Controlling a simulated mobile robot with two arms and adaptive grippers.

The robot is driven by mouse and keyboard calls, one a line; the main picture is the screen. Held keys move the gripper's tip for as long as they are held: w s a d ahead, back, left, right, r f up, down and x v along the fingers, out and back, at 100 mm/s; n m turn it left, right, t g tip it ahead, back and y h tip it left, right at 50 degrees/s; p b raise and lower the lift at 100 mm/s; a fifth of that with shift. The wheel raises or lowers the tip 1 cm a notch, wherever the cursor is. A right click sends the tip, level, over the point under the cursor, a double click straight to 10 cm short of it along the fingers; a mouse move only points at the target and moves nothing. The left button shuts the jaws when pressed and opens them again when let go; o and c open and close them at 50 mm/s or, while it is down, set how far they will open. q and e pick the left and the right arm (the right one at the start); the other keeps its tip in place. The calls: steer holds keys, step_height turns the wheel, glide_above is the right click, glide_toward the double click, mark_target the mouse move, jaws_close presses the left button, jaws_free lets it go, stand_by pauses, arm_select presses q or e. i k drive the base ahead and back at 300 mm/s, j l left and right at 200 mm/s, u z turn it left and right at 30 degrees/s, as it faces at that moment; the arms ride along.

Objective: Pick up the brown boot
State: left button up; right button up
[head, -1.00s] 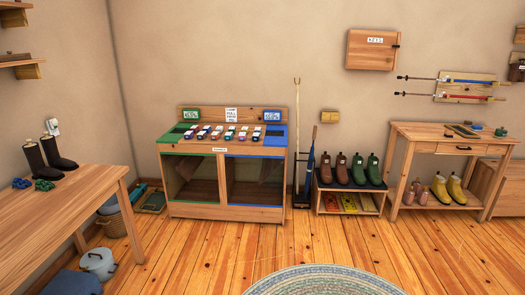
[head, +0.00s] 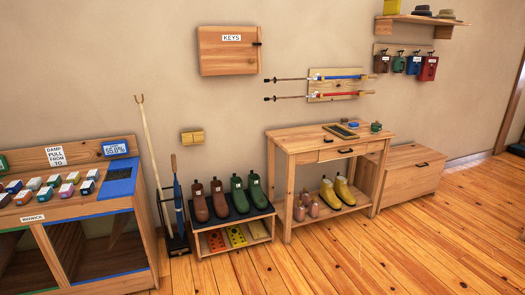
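A pair of brown boots stands upright on the dark top of a low wooden rack in the middle of the head view. The left brown boot (head: 200,201) is nearest the broom stand, and the right brown boot (head: 220,199) is beside it. A pair of green boots (head: 246,195) stands just right of them on the same rack (head: 224,217). Neither of my grippers shows in the head view.
A cabinet with a blue-edged top (head: 119,186) stands at the left. A stand with long-handled tools (head: 178,241) is close left of the rack. A wooden table (head: 318,151) with yellow boots (head: 336,192) on its lower shelf is at the right. The floor in front (head: 290,265) is clear.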

mark_target(201, 212)
steer(key=i+l+u, duration=0.15)
steer(key=i+u, duration=0.2)
steer(key=i, duration=0.3)
steer(key=i+l+u, duration=0.4)
steer(key=i, duration=0.2)
steer(key=i+l+u, duration=0.35)
steer(key=i, duration=0.25)
